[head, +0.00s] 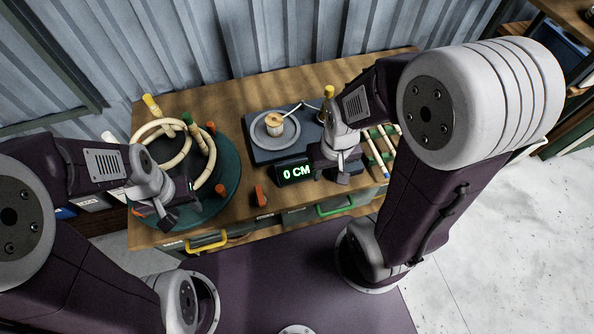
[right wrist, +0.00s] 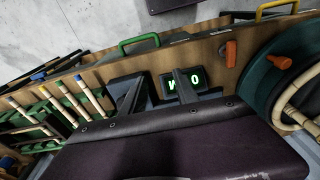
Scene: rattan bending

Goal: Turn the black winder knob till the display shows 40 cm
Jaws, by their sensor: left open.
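The winder (head: 258,152) is a dark blue box with a grey disc (head: 289,131) and a pale spool (head: 274,119) on top. Its display (head: 296,172) reads 0 CM in green; it also shows upside down in the right wrist view (right wrist: 195,80). I cannot make out the black knob; my right gripper covers the area right of the display. My right gripper (head: 334,176) is over the winder's front right, its fingers (right wrist: 155,92) apart with nothing seen held. My left gripper (head: 157,214) is open and empty at the front left of the round green board.
The round dark green board (head: 222,185) holds a bent pale rattan loop (head: 203,155) among coloured pegs. An orange peg (head: 259,195) stands near the front edge. A rack with pale sticks (head: 378,150) is at right. Yellow (head: 208,242) and green (head: 340,208) drawer handles jut from the front.

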